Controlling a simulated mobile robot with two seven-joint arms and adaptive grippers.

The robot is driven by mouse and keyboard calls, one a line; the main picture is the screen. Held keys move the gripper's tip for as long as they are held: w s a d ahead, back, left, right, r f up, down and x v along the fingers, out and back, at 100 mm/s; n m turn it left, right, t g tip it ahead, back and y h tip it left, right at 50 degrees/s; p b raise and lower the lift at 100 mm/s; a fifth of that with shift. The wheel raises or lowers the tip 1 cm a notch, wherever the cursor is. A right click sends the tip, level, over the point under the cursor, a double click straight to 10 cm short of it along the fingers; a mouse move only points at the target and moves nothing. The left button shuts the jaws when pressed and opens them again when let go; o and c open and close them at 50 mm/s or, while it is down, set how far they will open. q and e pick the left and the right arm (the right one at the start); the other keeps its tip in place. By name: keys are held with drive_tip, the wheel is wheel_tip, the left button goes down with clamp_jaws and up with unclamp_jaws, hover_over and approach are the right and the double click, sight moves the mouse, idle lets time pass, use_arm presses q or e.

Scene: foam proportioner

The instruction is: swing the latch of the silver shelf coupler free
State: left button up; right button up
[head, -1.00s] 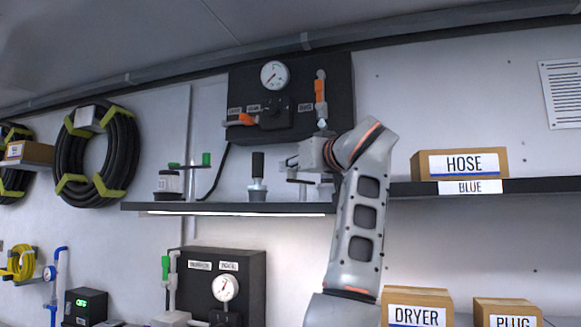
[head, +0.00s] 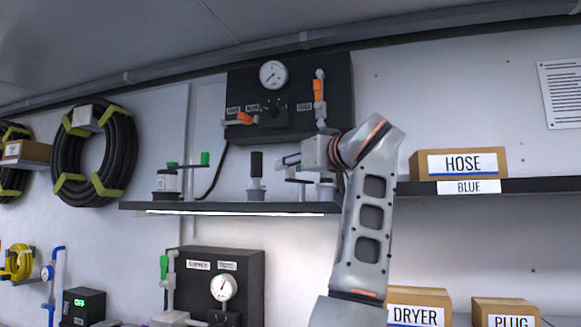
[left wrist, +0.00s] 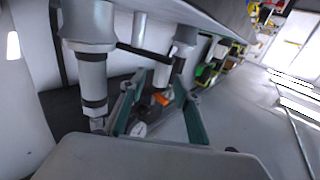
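The silver shelf coupler (head: 326,189) stands at the right part of the dark shelf, partly hidden by my wrist. A grey T-shaped bar (head: 298,181), which seems to be its latch, shows just left of it. My left gripper (head: 281,162) points left just above this bar, with its fingers apart and nothing between them. In the left wrist view, the teal fingers (left wrist: 156,88) are spread. Silver cylindrical fittings (left wrist: 90,50) with a dark bar (left wrist: 145,52) between them appear close by; I cannot tell whether the fingers touch them. My right gripper is out of view.
A black-topped fitting (head: 256,175) and a green-handled fitting (head: 168,180) stand further left on the shelf (head: 225,207). A black panel with a gauge (head: 273,74) and orange handles is on the wall behind. A HOSE box (head: 460,164) sits to the right.

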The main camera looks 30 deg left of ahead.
use_arm(q)
drive_tip(key=v, duration=0.6)
drive_tip(key=shift+d, duration=0.1)
idle(0.4)
